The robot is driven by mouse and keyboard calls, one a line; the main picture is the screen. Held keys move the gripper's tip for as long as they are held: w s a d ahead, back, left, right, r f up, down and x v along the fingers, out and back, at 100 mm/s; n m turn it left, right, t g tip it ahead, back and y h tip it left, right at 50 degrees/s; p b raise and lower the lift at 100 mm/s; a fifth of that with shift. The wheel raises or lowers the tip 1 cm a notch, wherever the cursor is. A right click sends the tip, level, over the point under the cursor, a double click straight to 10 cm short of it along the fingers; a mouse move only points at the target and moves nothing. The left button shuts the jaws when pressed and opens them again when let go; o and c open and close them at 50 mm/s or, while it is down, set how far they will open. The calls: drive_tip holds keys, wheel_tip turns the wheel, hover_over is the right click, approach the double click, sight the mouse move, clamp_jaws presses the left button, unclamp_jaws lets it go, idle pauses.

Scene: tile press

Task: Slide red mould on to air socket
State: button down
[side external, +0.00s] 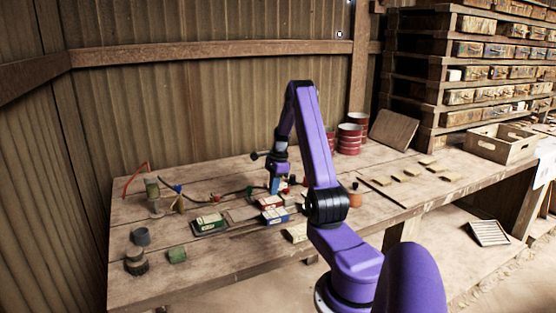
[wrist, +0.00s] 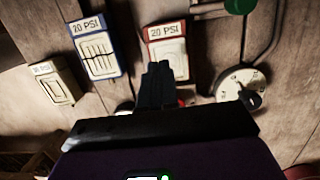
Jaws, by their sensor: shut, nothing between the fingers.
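The red mould (wrist: 168,55) has a red rim, a pale tile-like centre and a "20 PSI" label in the wrist view. In the side view the red mould (side external: 272,201) lies flat on the bench, partly crowded by my arm. My gripper (wrist: 158,68) is shut and empty, its fingertips over or just beside the mould's near edge; contact cannot be told. In the side view my gripper (side external: 275,190) is low, pointing down behind the mould. A small red part (wrist: 186,93) shows beside the fingers; I cannot tell whether it is the air socket.
A blue mould (wrist: 97,52) and a cream one (wrist: 54,86) lie left of the red one. A dial (wrist: 240,87) with a hose is at right. A green mould (side external: 209,224) and cans (side external: 349,138) are on the bench.

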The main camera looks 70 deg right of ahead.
sight(280, 199)
wheel_tip(280, 199, up, 15)
drive_tip(key=s+d, duration=0.1)
drive_tip(key=shift+s+d+f, duration=0.2)
drive_tip(key=shift+s+d, duration=0.2)
drive_tip(key=w+a+r+n+g, duration=0.1)
drive_tip(key=w+a+n, duration=0.45)
drive_tip(key=a, duration=0.65)
drive_tip(key=w+a+n, duration=0.5)
drive_tip(key=a+n, duration=0.2)
drive_tip(key=a, duration=0.5)
drive_tip(key=s+a+n, duration=0.2)
drive_tip(key=a+n, duration=0.3)
drive_tip(key=a, duration=0.3)
drive_tip(key=s+a+n, duration=0.3)
drive_tip(key=a+n, duration=0.1)
drive_tip(key=a, duration=0.4)
drive_tip(key=s+a+f+n, duration=0.1)
drive_tip(key=s+a+n, duration=0.2)
drive_tip(key=s+n, duration=0.3)
drive_tip(key=s+a+f+n, duration=0.1)
drive_tip(key=s+a+n, duration=0.3)
drive_tip(key=s+n, duration=0.2)
drive_tip(key=s+a+f+n+h, duration=0.1)
drive_tip(key=s+a+n, duration=0.2)
drive_tip(key=s+n, duration=0.3)
drive_tip(key=shift+s+a+f, duration=0.25)
drive_tip(key=shift+s, duration=0.85)
